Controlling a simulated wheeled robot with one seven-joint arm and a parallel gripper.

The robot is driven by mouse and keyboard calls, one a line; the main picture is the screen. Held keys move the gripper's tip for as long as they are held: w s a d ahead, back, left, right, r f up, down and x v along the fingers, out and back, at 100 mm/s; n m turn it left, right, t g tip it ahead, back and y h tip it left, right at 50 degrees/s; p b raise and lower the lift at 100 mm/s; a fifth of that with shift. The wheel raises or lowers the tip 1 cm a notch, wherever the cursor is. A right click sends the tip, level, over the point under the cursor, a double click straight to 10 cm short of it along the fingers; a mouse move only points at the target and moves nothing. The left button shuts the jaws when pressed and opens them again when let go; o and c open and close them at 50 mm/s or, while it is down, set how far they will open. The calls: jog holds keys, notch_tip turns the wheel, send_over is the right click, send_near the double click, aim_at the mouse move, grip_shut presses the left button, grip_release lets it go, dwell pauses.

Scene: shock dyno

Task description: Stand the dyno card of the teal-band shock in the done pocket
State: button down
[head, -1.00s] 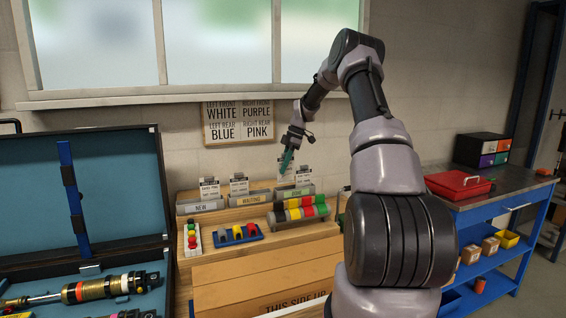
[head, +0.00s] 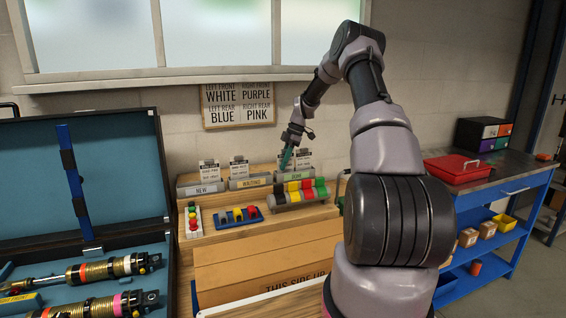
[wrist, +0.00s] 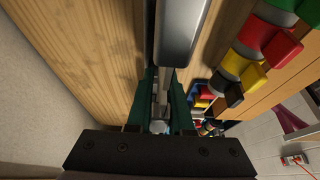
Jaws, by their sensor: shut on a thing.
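My gripper (head: 287,160) has teal fingers and is over the left part of the green-labelled done pocket (head: 297,176). It is shut on a pale card (head: 282,157), mostly hidden behind the fingers. In the wrist view the teal fingers (wrist: 164,100) close on a thin pale edge, right by a grey pocket body (wrist: 182,30). Whether the held card touches the pocket floor cannot be told. Another card (head: 304,158) stands at the right of the done pocket. The card print is too small to read, so no teal mark shows.
The new pocket (head: 200,189) and waiting pocket (head: 250,182) each hold a card. Coloured knobs on a rack (head: 300,193) stand close in front of the done pocket. A blue tray (head: 236,218) and an open shock case (head: 100,245) lie left. The wall is close behind.

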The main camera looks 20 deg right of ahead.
jog(key=c, duration=0.7)
grip_release()
jog(key=shift+c, duration=0.2)
jog(key=shift+r, duration=0.1)
